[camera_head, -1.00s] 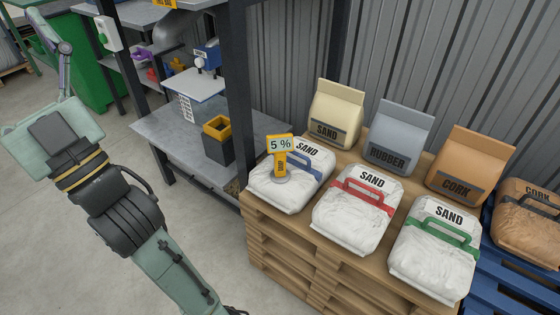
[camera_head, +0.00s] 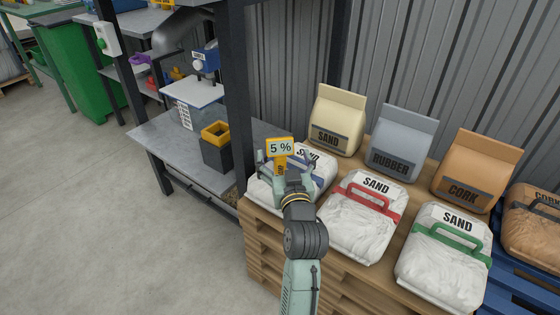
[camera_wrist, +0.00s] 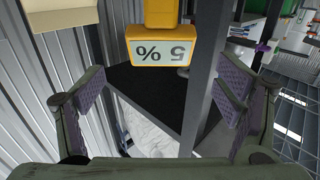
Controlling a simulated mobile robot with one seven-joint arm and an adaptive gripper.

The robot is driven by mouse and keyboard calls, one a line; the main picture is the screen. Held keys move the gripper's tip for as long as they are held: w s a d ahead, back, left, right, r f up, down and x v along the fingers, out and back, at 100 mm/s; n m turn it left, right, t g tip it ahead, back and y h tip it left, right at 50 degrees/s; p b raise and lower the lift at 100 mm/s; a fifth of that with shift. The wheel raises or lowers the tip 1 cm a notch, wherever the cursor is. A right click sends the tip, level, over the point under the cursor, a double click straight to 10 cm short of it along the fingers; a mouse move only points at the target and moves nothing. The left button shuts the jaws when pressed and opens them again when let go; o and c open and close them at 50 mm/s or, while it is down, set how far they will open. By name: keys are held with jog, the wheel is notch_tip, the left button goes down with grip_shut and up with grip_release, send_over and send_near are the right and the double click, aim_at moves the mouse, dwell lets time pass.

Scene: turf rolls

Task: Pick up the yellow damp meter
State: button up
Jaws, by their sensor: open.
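The yellow damp meter (camera_head: 280,154) stands upright on the white sand bag with the blue handle (camera_head: 322,178), its display reading 5 %. In the wrist view the meter (camera_wrist: 160,22) hangs upside down at the top centre, between and beyond the two fingers. My gripper (camera_wrist: 162,100) is open, its purple-padded fingers wide apart with nothing between them. In the head view my gripper (camera_head: 287,180) is in front of the meter and hides its lower part and much of the bag. I cannot tell whether a finger touches the meter.
White sand bags with red (camera_head: 365,200) and green handles (camera_head: 455,240) lie on the wooden pallet (camera_head: 262,240). Upright sand (camera_head: 338,112), rubber (camera_head: 402,135) and cork bags (camera_head: 475,165) stand behind. A dark post (camera_head: 236,90) and a grey bench (camera_head: 165,140) with a black-yellow bin (camera_head: 215,150) stand left.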

aim_at(280, 141)
jog(key=w, duration=0.2)
jog(key=w+p, duration=0.1)
jog(key=w, duration=0.1)
jog(key=w+a, duration=0.1)
jog(key=shift+w+r, duration=0.4)
jog(key=shift+w+f, duration=0.1)
jog(key=shift+w, duration=0.1)
jog(key=shift+c, duration=0.2)
jog(key=c, duration=1.9)
jog(key=shift+c, duration=0.3)
jog(key=shift+r+p, duration=0.2)
jog(key=shift+p, duration=0.1)
